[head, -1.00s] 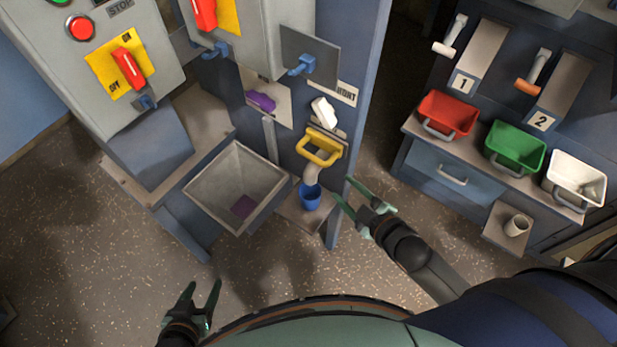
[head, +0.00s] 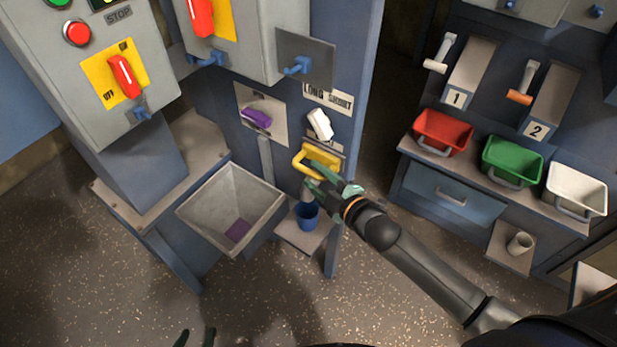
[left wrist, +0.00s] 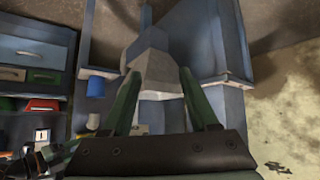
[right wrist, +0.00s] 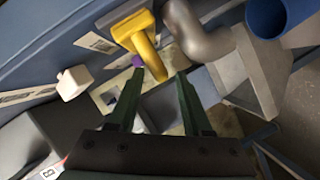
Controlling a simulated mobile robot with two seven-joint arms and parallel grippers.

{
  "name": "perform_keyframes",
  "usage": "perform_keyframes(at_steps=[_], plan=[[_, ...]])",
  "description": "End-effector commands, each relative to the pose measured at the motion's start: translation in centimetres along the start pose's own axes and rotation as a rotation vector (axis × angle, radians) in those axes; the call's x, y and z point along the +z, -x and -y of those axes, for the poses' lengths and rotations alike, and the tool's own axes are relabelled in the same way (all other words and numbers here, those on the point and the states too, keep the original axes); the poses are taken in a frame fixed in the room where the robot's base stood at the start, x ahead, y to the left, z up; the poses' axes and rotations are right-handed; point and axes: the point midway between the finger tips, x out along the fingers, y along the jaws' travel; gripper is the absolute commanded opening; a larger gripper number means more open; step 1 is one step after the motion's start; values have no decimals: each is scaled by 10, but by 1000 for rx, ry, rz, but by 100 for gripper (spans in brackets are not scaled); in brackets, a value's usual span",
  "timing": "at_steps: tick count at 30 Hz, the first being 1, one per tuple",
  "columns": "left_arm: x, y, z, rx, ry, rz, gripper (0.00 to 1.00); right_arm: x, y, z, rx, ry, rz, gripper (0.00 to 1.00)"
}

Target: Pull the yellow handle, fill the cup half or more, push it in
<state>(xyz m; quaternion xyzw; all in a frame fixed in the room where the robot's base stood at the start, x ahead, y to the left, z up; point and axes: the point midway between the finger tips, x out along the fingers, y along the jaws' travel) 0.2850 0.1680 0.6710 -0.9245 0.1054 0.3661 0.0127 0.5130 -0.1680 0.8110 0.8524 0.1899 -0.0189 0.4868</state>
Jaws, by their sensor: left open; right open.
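The yellow handle (head: 318,157) sits on the blue panel above a short spout. My right gripper (head: 322,180) is open just below and in front of the handle, apart from it as far as I can tell. In the right wrist view the handle (right wrist: 137,36) lies ahead of the fingertips (right wrist: 158,78), with the grey spout (right wrist: 196,35) beside it. The blue cup (head: 306,215) stands on a small shelf under the spout; its contents cannot be seen. My left gripper (head: 194,338) is open and empty at the bottom edge, mostly out of view.
A grey hopper (head: 199,212) stands left of the cup shelf. Red, green and white bins (head: 575,190) stand at the right. The floor in front is clear.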

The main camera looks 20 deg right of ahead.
Motion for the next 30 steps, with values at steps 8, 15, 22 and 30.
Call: perform_keyframes(at_steps=[8,15,22,30], plan=[[2,-13,-12,29,-3,-1,60,1,-28,1,0,0,1,50],[-7,-14,-13,32,-7,-16,60,0,-32,0,-1,-1,0,50],[-7,-14,-12,31,-8,-16,60,0,-31,0,-1,-1,1,37],[-4,-14,-11,29,-7,-11,60,0,-31,0,-1,-1,1,7]])
